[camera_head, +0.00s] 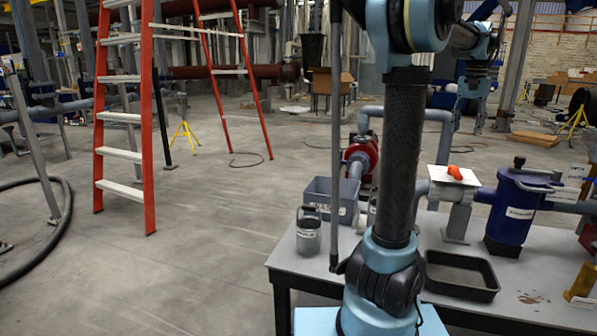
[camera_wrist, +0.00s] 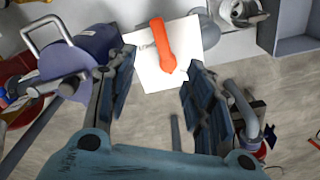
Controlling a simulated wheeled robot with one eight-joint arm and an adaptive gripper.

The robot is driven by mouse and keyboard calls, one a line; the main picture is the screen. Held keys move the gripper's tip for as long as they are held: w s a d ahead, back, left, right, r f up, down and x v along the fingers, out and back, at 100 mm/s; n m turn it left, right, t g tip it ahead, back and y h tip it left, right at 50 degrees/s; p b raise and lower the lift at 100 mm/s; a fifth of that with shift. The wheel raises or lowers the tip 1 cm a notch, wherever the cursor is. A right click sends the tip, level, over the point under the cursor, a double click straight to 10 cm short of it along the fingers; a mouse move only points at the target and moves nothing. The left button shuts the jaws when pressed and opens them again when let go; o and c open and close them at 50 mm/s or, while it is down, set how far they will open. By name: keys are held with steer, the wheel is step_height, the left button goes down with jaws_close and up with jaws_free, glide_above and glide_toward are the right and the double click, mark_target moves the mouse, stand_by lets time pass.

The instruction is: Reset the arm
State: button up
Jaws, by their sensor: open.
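My gripper (camera_head: 480,125) hangs fingers down above the back of the workbench, past the upright part of my arm. In the wrist view my gripper (camera_wrist: 160,62) has its two dark fingers wide apart with nothing between them. Beyond the fingertips lies an orange-red handle-like piece (camera_wrist: 160,45) on a white square plate (camera_wrist: 150,75). In the head view the orange piece (camera_head: 456,173) rests on the white plate (camera_head: 438,176), on top of a grey pipe stand. My gripper appears apart from both.
The grey bench (camera_head: 430,312) holds a blue filter housing (camera_head: 512,210), an empty black tray (camera_head: 460,276), a grey bin (camera_head: 330,194), a lidded canister (camera_head: 308,235) and a yellow part (camera_head: 582,284). A red pump (camera_head: 362,158) stands behind. A red ladder (camera_head: 148,120) is left; floor between is clear.

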steer(key=s+a+f+n, duration=0.2)
steer(key=s+a+f, duration=0.3)
steer(key=a, duration=0.7)
steer(key=s+a+f+n, duration=0.25)
steer(key=a+f, duration=0.35)
steer(key=a, duration=0.5)
steer(key=s+a+f+n+t, duration=0.1)
steer(key=s+a+f+n, duration=0.1)
steer(key=s+a+f, duration=0.4)
steer(key=s+a+f+n, duration=0.3)
steer(key=s+a+f, duration=0.4)
steer(key=f, duration=0.6)
steer(key=shift+s+f+t, duration=0.2)
steer(key=shift+s+t, duration=0.1)
steer(key=shift+t, duration=0.1)
